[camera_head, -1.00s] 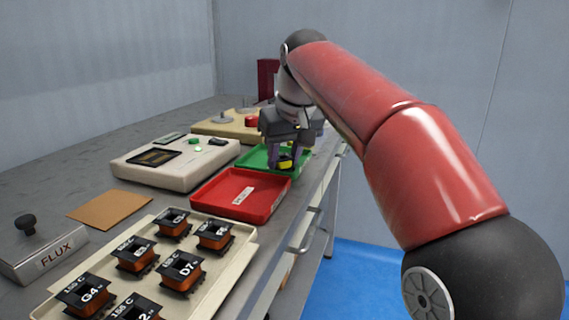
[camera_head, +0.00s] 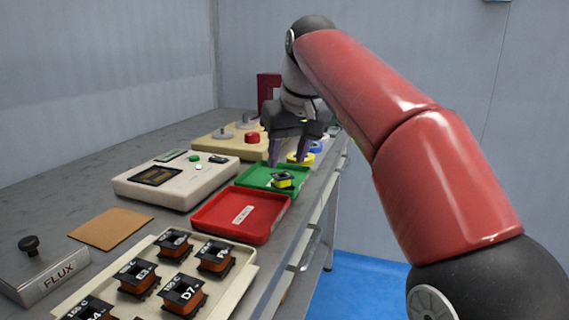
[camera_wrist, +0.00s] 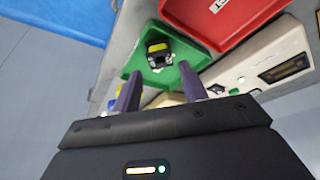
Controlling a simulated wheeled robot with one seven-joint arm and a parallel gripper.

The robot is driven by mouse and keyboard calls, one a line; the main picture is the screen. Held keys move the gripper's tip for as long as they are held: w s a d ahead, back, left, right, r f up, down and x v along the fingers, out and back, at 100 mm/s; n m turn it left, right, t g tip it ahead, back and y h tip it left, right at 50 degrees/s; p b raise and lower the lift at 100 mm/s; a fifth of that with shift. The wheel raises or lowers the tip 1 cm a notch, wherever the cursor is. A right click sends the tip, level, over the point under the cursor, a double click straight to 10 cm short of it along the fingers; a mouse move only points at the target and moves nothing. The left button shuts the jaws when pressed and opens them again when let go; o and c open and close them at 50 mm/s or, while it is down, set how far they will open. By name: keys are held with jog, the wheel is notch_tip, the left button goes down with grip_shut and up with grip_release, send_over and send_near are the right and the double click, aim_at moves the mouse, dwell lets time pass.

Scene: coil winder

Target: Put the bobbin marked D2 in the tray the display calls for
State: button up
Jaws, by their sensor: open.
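A black bobbin with a yellow band (camera_head: 283,180) sits in the green tray (camera_head: 254,180); its mark cannot be read. In the wrist view the bobbin (camera_wrist: 158,54) lies in the green tray (camera_wrist: 183,83), in front of and apart from the fingertips. My gripper (camera_head: 289,161) is open and empty, raised above the far side of the green tray. The red tray (camera_head: 212,216) is nearer, empty, with a white label too small to read. The dark display (camera_head: 154,176) is on a pale box (camera_head: 190,200); I cannot read it.
A cream tray (camera_head: 245,272) in front holds several copper-wound bobbins, one marked D7 (camera_head: 183,294). A FLUX box (camera_head: 45,275) and a brown pad (camera_head: 110,227) lie left. A beige machine with a red button (camera_head: 252,138) stands behind. Yellow and blue rings lie beyond the green tray.

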jog(key=p+v, duration=0.1)
jog(key=v, duration=0.5)
jog(key=shift+r+p, duration=0.3)
jog(key=shift+p, duration=0.05)
jog(key=shift+s, duration=0.1)
jog(key=s+d+f+m, duration=0.1)
jog(key=s+d+f, duration=0.3)
jog(key=s+f, duration=0.3)
jog(key=s+d+f+m+t+h, duration=0.1)
jog(key=s+d+f+m, duration=0.1)
jog(key=s+d+f, duration=0.3)
jog(key=s+d+f+m+h, duration=0.1)
jog(key=s+d+f, duration=0.3)
jog(key=s+f, duration=0.6)
notch_tip(320, 180, down, 6)
jog(key=shift+s+d+r+m, duration=0.15)
jog(key=shift+s+d+m, duration=0.15)
jog(key=shift+m, duration=0.2)
